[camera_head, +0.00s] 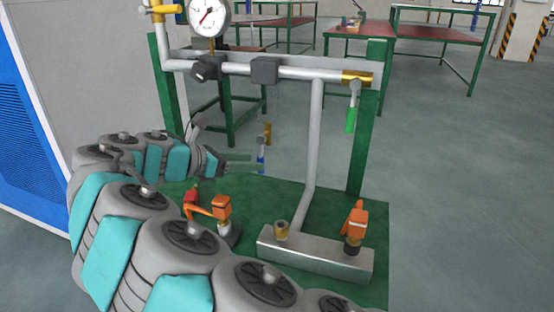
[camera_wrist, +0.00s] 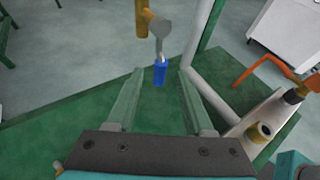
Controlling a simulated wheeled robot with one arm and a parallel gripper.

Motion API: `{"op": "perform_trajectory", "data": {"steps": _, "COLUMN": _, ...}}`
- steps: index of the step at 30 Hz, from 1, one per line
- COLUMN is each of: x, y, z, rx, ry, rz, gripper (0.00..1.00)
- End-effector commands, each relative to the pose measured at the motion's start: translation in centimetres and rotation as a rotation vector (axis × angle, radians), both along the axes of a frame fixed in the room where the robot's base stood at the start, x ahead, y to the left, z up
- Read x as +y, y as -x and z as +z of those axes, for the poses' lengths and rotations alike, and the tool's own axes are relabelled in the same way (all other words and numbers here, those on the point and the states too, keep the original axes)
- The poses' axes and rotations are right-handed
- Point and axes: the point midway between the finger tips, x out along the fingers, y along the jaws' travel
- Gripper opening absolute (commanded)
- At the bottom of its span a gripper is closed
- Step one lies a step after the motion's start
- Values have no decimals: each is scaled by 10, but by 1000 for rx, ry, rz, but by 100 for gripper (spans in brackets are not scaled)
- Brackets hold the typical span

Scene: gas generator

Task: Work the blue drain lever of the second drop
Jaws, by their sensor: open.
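The blue drain lever (camera_wrist: 160,74) hangs down from a grey metal arm under a brass valve (camera_wrist: 143,18) in the wrist view. In the head view the blue lever (camera_head: 261,160) hangs below a brass valve (camera_head: 267,133), left of the grey vertical pipe. My gripper (camera_head: 256,164) is open, its two pale green fingers reaching right toward the lever. In the wrist view the blue grip appears between the tips of my gripper (camera_wrist: 160,80), with a gap on each side. I see no contact, and the exact depth is hard to tell.
A green-handled lever (camera_head: 351,118) hangs from the pipe's right end. An orange-handled valve (camera_head: 356,220) stands on the metal manifold block (camera_head: 315,258), and another orange valve (camera_head: 221,208) stands left of it. A grey vertical pipe (camera_head: 313,150) and green posts (camera_head: 369,130) flank the space.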

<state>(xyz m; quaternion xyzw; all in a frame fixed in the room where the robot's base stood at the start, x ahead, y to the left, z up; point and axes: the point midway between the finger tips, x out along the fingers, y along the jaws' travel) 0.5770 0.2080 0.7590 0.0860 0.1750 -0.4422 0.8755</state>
Motion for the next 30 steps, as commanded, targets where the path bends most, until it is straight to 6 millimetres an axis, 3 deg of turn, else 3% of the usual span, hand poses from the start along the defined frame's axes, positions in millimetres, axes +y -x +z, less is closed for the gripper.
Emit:
{"op": "perform_trajectory", "data": {"steps": 13, "x": -47, "y": -32, "z": -23, "rx": -1, "ry": 1, "rz": -5, "gripper": 52}}
{"op": "perform_trajectory", "data": {"steps": 24, "x": -54, "y": -40, "z": -28, "rx": -3, "ry": -2, "rz": -2, "gripper": 52}}
{"op": "perform_trajectory", "data": {"steps": 30, "x": -54, "y": -39, "z": -28, "rx": -3, "ry": -2, "rz": -2, "gripper": 31}}
